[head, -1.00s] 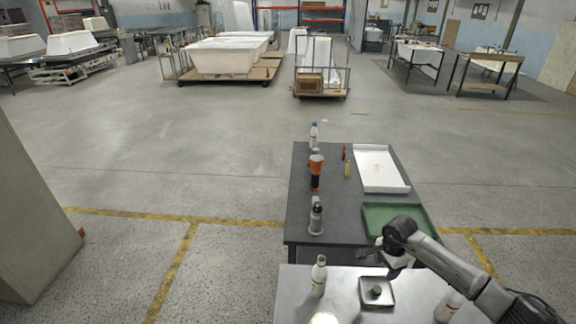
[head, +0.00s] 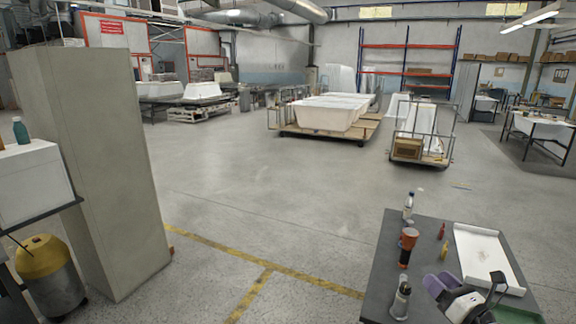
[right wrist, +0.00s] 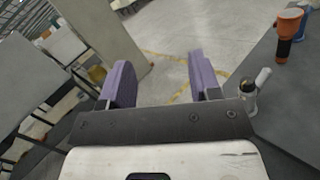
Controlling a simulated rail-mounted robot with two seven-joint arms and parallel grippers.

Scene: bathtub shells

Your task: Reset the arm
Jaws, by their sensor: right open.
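My right gripper (head: 437,283) shows at the lower right of the head view, over the dark table, with its purple fingers apart. In the right wrist view the right gripper (right wrist: 160,80) has a finger on each side and nothing between them; floor shows through the gap. Part of the arm is cut off by the lower edge of the head view. My left gripper is not in view.
A tall grey cabinet (head: 95,170) stands left. Bathtub shells (head: 330,115) stand behind; the middle floor is clear.

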